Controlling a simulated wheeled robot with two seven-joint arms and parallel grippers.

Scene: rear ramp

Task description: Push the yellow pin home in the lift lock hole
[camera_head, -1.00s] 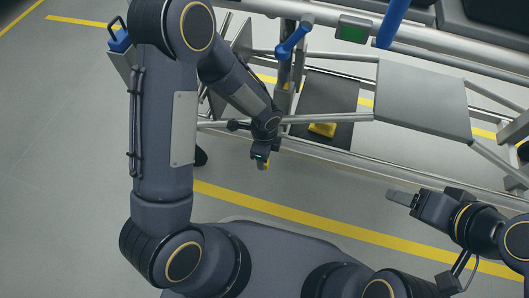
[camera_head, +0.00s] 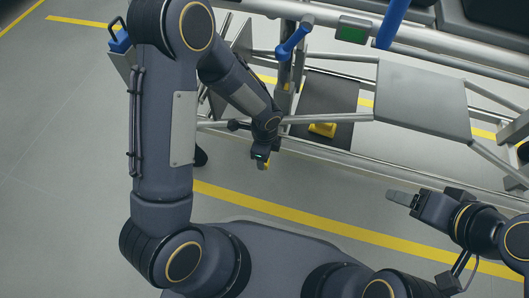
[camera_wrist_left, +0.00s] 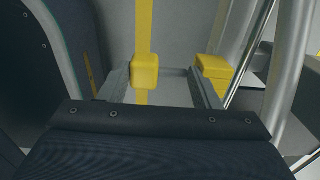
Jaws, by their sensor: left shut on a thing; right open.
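My left gripper (camera_head: 261,159) points down beside the metal frame in the head view. A small bit of yellow, the yellow pin (camera_head: 265,166), shows at its tip. In the left wrist view a yellow block-shaped head (camera_wrist_left: 145,72) sits between my left fingers (camera_wrist_left: 160,88), close against the left one. I cannot see clear contact with the right finger. A second yellow block (camera_wrist_left: 212,68) shows by the right fingertip. I cannot make out the lift lock hole or the pin's shaft. My right gripper (camera_head: 402,198) is empty, well to the right over the floor.
A yellow block (camera_head: 322,129) lies by a dark plate (camera_head: 329,98) in the frame. A grey panel (camera_head: 423,100), blue-gripped handles (camera_head: 294,40) and metal rails (camera_head: 350,158) crowd the area behind my left gripper.

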